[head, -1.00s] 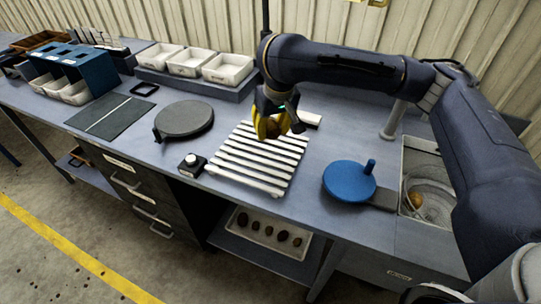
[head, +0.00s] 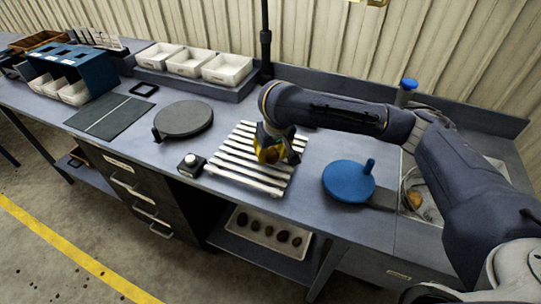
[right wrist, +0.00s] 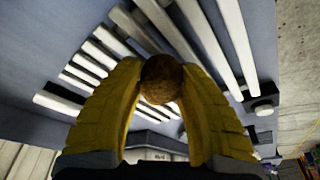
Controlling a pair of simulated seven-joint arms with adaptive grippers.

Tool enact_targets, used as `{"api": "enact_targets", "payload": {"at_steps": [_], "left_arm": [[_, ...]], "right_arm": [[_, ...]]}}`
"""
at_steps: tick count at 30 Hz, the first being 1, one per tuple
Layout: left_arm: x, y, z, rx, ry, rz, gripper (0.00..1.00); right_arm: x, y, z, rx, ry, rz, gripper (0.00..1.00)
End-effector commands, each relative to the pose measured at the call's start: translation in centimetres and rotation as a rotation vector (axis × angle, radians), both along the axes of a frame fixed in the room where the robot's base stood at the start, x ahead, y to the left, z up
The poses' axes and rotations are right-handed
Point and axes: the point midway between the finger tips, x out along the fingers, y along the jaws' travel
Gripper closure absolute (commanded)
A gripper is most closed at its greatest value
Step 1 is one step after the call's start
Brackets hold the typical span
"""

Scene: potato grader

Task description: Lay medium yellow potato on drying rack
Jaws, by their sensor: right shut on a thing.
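The medium yellow potato (right wrist: 161,79) is brown and round in the right wrist view, between the two yellow fingers of my right gripper (right wrist: 163,92). In the head view my right gripper (head: 271,154) is over the white slatted drying rack (head: 238,166), shut on the potato. The rack's slats (right wrist: 205,45) show behind the potato in the right wrist view. I cannot tell whether the potato touches the slats. My left gripper is not in view.
A blue round lid (head: 347,182) lies right of the rack, near a sink with another potato (head: 415,199). A dark round plate (head: 184,119) and a small black button box (head: 191,164) are to the left. A tray of several potatoes (head: 240,219) sits on the shelf below.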

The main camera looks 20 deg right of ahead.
Motion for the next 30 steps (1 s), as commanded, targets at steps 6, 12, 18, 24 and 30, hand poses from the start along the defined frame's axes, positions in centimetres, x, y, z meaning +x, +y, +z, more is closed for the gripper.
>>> {"api": "enact_targets", "payload": {"at_steps": [6, 12, 18, 24, 30], "left_arm": [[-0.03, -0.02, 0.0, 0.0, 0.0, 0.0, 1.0], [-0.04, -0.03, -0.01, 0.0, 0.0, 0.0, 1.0], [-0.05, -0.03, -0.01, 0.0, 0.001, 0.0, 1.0], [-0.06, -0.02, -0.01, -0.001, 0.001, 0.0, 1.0], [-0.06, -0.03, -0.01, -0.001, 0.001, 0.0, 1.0]], "right_arm": [[-0.01, 0.0, -0.87, 0.0, 0.0, -0.001, 0.95], [-0.01, 0.01, -0.85, 0.0, -0.001, 0.0, 0.95], [0.0, 0.01, -1.2, 0.0, 0.0, -0.001, 0.95], [-0.01, 0.01, -1.18, 0.0, 0.0, -0.001, 0.43], [-0.01, 0.01, -1.17, 0.0, 0.0, -0.001, 0.43]]}}
